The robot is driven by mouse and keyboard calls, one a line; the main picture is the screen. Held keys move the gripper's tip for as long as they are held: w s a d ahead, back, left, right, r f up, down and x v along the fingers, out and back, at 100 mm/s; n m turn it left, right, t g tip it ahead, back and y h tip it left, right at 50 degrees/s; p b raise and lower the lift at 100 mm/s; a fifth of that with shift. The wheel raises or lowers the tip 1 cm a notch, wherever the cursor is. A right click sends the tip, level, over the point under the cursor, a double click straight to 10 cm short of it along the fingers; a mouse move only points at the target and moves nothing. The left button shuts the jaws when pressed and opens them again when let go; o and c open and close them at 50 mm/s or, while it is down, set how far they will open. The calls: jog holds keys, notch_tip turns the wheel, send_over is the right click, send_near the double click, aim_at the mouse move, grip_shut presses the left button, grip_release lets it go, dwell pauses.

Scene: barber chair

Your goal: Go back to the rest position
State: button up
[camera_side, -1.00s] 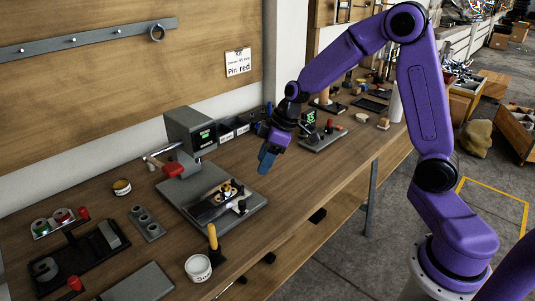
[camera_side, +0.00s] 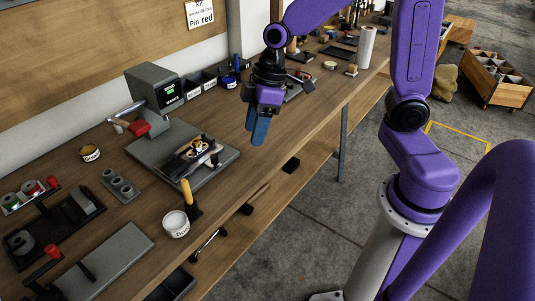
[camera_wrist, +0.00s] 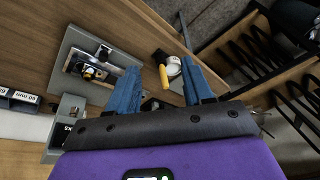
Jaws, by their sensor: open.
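My gripper (camera_side: 259,138) is purple with blue fingers. In the side view it hangs pointing down near the bench's front edge, right of the grey fixture plate (camera_side: 214,172), apart from it and empty. In the wrist view the two blue fingers of my gripper (camera_wrist: 160,68) are spread apart with nothing held between them. A small device (camera_side: 200,146) sits on the fixture plate; it also shows left of the fingers in the wrist view (camera_wrist: 92,72).
A grey display box with a red-handled lever (camera_side: 139,128) stands behind the plate. A yellow-handled tool (camera_side: 187,191) and white tin (camera_side: 176,225) stand near the front edge. Bins (camera_side: 200,82) line the back. Open floor (camera_side: 320,225) lies in front of the bench.

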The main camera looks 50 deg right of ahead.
jog(key=s+d+r+n+g+h, duration=0.1)
jog(key=s+d+n+h, duration=0.1)
jog(key=s, duration=1.7)
jog(key=shift+d+h, duration=0.3)
jog(key=shift+d, duration=0.55)
jog(key=shift+s+r, duration=0.1)
